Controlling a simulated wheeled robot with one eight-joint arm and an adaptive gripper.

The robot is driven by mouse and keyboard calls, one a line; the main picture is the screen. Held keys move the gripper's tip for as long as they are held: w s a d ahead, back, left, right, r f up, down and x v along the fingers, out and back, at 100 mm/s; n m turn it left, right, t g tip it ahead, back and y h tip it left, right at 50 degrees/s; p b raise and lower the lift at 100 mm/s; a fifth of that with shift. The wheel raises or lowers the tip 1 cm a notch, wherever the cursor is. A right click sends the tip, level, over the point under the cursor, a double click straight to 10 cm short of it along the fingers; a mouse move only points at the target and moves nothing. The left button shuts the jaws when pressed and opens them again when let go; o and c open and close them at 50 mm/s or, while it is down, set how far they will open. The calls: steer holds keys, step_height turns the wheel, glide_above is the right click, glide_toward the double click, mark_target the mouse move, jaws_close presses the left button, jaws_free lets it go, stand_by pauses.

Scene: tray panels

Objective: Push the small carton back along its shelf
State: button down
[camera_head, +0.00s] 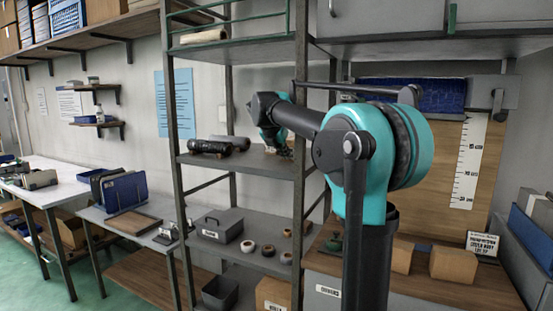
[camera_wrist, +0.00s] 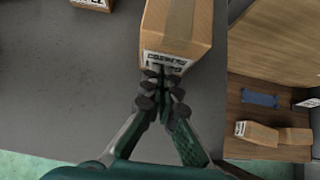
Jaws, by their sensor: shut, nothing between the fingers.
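The small carton (camera_wrist: 182,22) is brown with a tape strip along its top and a white printed label on its near end. It sits on a grey shelf board (camera_wrist: 85,95), close to the board's right edge in the wrist view. My gripper (camera_wrist: 163,84) is shut and empty, with its fingertips at the labelled end. I cannot tell whether they touch it. In the head view my gripper (camera_head: 277,143) is at the right end of the rack's middle shelf (camera_head: 240,166), and the carton is not clearly visible there.
Another labelled box (camera_wrist: 92,4) stands at the wrist view's top left, apart from the carton. Dark cylinders (camera_head: 210,147) lie left of my gripper on the shelf. A rack post (camera_head: 299,130) stands close to my arm. Boxes (camera_head: 452,264) sit on the bench at right.

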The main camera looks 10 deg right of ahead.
steer(key=w+d, duration=0.1)
steer(key=w, duration=0.1)
steer(key=w+d, duration=0.3)
steer(key=w, duration=0.1)
steer(key=shift+w+d, duration=0.15)
steer(key=shift+d, duration=0.15)
